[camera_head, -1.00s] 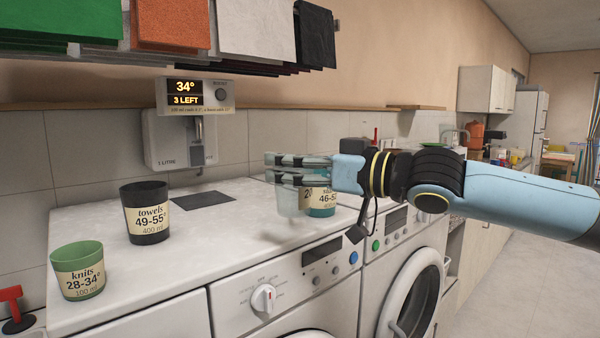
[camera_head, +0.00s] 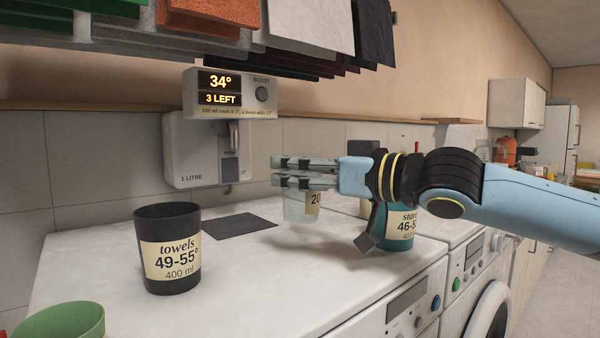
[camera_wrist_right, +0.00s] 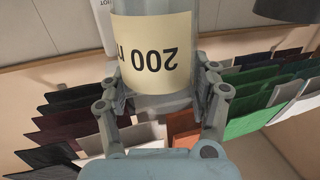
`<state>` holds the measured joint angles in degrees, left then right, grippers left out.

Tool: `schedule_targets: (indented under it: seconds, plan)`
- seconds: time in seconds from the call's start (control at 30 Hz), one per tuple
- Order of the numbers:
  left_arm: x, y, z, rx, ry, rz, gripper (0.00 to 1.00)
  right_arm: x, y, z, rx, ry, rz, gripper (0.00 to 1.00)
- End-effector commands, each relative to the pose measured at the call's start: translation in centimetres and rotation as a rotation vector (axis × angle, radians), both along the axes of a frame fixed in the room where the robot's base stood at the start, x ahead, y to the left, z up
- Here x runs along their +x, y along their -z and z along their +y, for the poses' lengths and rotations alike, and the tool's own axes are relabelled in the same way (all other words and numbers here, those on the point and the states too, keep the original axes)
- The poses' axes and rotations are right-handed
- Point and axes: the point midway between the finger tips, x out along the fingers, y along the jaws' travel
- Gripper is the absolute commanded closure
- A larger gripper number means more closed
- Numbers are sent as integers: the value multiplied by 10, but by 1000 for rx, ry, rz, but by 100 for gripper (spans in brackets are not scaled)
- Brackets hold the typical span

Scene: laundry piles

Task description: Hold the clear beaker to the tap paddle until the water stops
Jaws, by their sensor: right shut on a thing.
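My right gripper (camera_head: 290,172) is shut on the clear beaker (camera_head: 298,207), which hangs upright above the worktop. Its cream label, partly hidden in the head view, reads 200 in the right wrist view, where the beaker (camera_wrist_right: 205,18) sits between both fingers. The tap unit (camera_head: 190,150) is on the wall to the left of the gripper, marked 1 LITRE, with a grey paddle (camera_head: 228,140) on its front. The beaker is apart from it. The display (camera_head: 218,90) above shows 34° and 3 LEFT. My left gripper is not in view.
A dark mat (camera_head: 240,227) lies under the tap. A black towels pot (camera_head: 165,215) stands at front left, a green pot (camera_head: 62,322) at the lower left corner. A teal pot (camera_head: 402,235) stands below my right wrist. Folded cloths (camera_head: 315,25) hang overhead.

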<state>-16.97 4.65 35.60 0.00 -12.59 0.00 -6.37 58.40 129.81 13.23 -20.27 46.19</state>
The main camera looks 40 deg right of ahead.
Motion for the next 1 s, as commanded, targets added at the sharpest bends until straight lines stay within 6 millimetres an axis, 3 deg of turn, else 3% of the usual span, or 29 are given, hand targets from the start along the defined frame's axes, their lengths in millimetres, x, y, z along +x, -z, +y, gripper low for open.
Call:
schedule_targets:
  seconds: [0.1,0.23,0.5,0.73,1.0]
  plan:
    - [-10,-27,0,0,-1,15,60,14,-17,-13,14,76,-2,70]
    - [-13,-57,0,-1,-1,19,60,32,-20,-24,19,179,1,70]
    - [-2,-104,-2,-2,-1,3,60,63,-9,-10,13,323,2,70]
    - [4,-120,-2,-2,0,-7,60,76,0,10,5,360,-1,70]
    - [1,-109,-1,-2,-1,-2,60,94,4,14,4,363,-3,70]
